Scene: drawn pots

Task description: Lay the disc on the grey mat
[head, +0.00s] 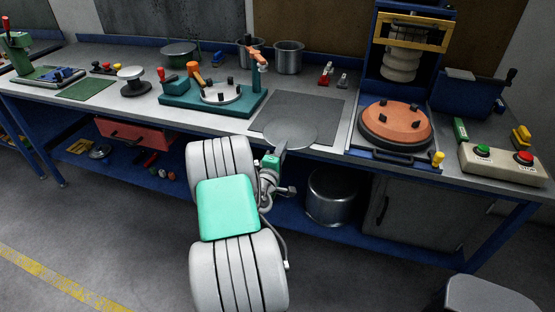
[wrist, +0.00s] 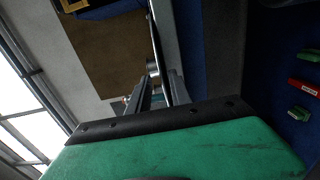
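The flat grey disc (head: 291,132) is in the head view, its near edge at my gripper (head: 281,151). My gripper is shut on this edge. In the wrist view the two fingers (wrist: 160,92) close on a thin plate, the disc (wrist: 158,45) seen nearly edge-on. The darker grey mat (head: 322,108) lies on the bench top behind the disc. In the head view the disc covers part of the mat's front edge and reaches over the bench's front edge. I cannot tell how far above the bench it is.
A green fixture (head: 175,100) with a grey plate stands left of the mat. A press with an orange round plate (head: 396,122) stands to its right. Metal pots (head: 289,57) and small red and grey pieces (head: 326,75) lie behind. The mat's top is clear.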

